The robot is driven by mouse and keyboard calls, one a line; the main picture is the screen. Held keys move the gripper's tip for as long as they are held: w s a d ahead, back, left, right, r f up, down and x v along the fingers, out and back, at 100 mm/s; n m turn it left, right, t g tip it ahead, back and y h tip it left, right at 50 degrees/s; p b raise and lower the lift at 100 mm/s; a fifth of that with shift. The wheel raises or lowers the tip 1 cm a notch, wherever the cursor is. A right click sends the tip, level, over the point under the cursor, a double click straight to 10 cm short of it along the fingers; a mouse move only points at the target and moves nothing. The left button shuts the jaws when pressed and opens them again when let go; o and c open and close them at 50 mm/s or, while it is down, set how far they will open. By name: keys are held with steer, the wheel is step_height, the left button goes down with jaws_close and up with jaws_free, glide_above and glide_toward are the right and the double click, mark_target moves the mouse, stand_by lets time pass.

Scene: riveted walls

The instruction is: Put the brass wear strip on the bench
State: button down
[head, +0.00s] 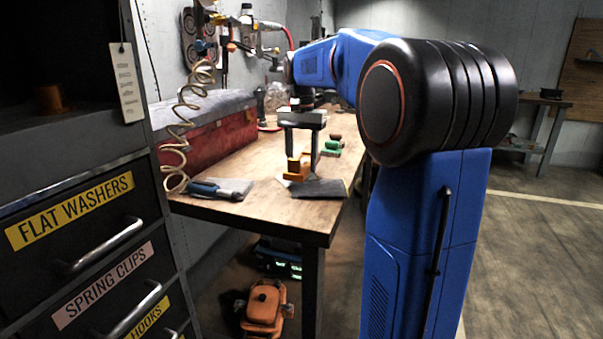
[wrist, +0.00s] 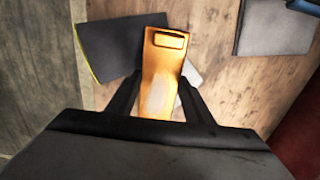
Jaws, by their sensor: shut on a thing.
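The brass wear strip (wrist: 163,70) is a flat, golden-orange piece with a slot near its far end. My gripper (wrist: 156,105) is shut on it, with one dark finger along each side. In the head view the brass wear strip (head: 297,172) shows low between the fingers of my gripper (head: 300,160), over the front part of the wooden bench (head: 265,212). A dark flat pad (head: 320,189) lies on the bench close by. I cannot tell whether the strip touches the bench or hangs just above it. The strip's near end is hidden by my gripper.
A grey pad (head: 236,184) with a blue-handled tool (head: 207,189) lies at the bench's front left. A red toolbox (head: 215,135) stands behind it, with a coiled hose (head: 178,130) hanging in front. Small green items (head: 331,147) lie farther back. Bare wood shows at the front edge.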

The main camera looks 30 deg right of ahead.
mark_target(302, 164)
steer(key=shift+f, duration=1.9)
steer(key=c, duration=0.9)
jaws_free()
steer(key=shift+f, duration=0.15)
step_height(302, 164, up, 12)
steer(key=shift+r, duration=0.1)
